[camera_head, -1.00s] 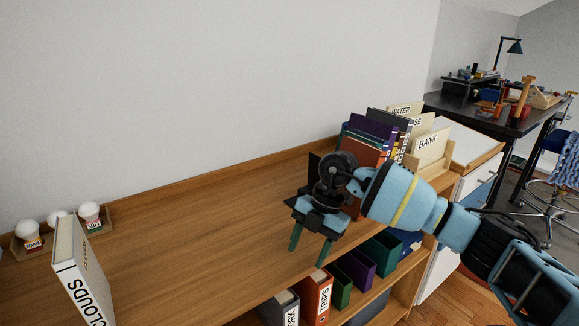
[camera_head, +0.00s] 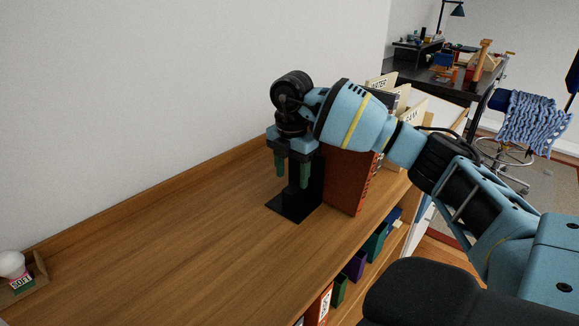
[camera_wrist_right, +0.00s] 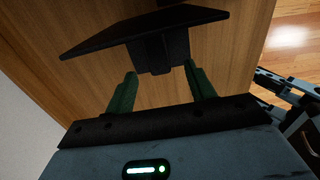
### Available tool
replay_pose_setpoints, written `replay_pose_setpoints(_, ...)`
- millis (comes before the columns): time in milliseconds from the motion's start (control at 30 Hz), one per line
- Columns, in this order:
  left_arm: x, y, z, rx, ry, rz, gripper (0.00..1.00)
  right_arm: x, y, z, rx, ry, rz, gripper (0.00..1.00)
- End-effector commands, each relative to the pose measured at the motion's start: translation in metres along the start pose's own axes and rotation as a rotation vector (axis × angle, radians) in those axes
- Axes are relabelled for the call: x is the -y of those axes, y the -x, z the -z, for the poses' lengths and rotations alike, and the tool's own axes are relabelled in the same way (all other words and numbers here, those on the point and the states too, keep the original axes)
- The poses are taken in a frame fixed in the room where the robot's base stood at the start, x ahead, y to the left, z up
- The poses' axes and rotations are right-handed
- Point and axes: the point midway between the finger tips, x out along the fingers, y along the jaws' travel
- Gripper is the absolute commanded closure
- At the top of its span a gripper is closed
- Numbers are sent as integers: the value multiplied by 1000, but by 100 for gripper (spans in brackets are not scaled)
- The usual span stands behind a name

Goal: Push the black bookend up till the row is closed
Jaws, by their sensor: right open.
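The black bookend (camera_head: 288,207) stands on the wooden shelf top, its flat base toward the left and its upright toward the row. A brown-red book (camera_head: 347,181) is at the near end of the row, beside the upright; whether they touch is hard to tell. My right gripper (camera_head: 292,177) is open, fingers pointing down, at the bookend's upright and above its base. In the right wrist view the bookend (camera_wrist_right: 147,33) lies just beyond the two green fingertips (camera_wrist_right: 160,82), with its upright between and past them. My arm hides much of the row. My left gripper is not in view.
The shelf top (camera_head: 160,240) is clear left of the bookend. A small box with a white bulb (camera_head: 14,265) sits at the far left. Cream boards (camera_head: 415,112) stand behind my arm. Coloured binders (camera_head: 355,265) fill the shelf below. A wall runs along the back.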

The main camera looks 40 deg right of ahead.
Motion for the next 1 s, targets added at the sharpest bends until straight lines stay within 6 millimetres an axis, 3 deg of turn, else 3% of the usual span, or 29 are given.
replay_pose_setpoints(300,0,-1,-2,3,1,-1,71,1,-46,0,0,1,3,45)
replay_pose_setpoints(500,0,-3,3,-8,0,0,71,0,-63,0,0,1,0,45)
replay_pose_setpoints(867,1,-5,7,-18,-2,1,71,0,-68,0,0,1,-1,45)
replay_pose_setpoints(1000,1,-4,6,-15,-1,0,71,0,-68,0,-1,1,-1,62)
